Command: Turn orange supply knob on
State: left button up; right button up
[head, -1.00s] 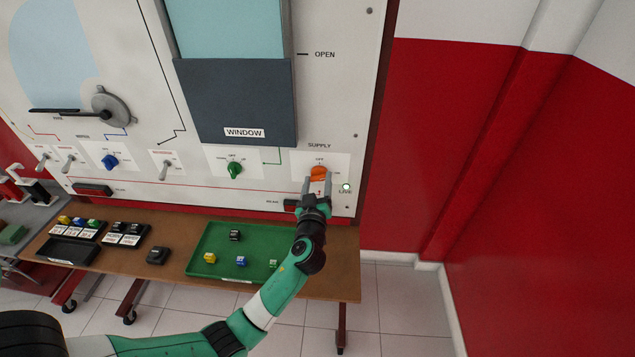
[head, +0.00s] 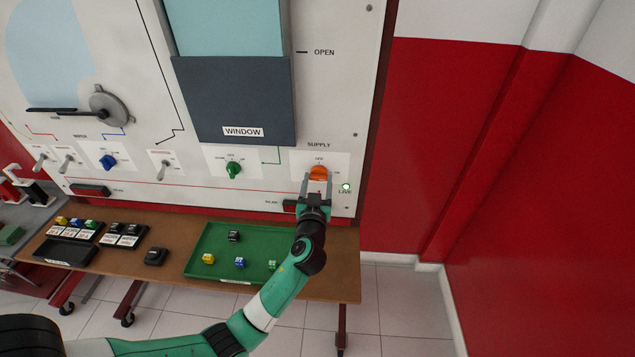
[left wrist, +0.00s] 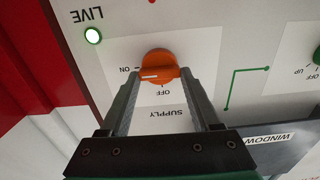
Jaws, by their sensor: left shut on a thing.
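The orange supply knob (head: 318,173) is on the white panel under the SUPPLY label. It also shows in the left wrist view (left wrist: 160,64), where its white mark points to ON. My left gripper (head: 318,183) is shut on the knob, one finger on each side of it. The LIVE lamp (head: 346,187) beside the knob is lit, and it glows in the left wrist view too (left wrist: 93,36). My right gripper is in neither view.
A green knob (head: 234,170) and a dark window panel (head: 235,100) are left of the supply knob. A green tray (head: 205,238) with small coloured blocks stands on the brown table (head: 345,265) below. The red wall (head: 540,190) at right leaves free room.

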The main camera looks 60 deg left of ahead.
pick_arm(q)
jog(key=o, duration=1.4)
jog(key=p+v, duration=0.3)
jog(key=v, duration=0.8)
jog(key=shift+s+d+p, duration=0.15)
jog(key=shift+d+p, duration=0.15)
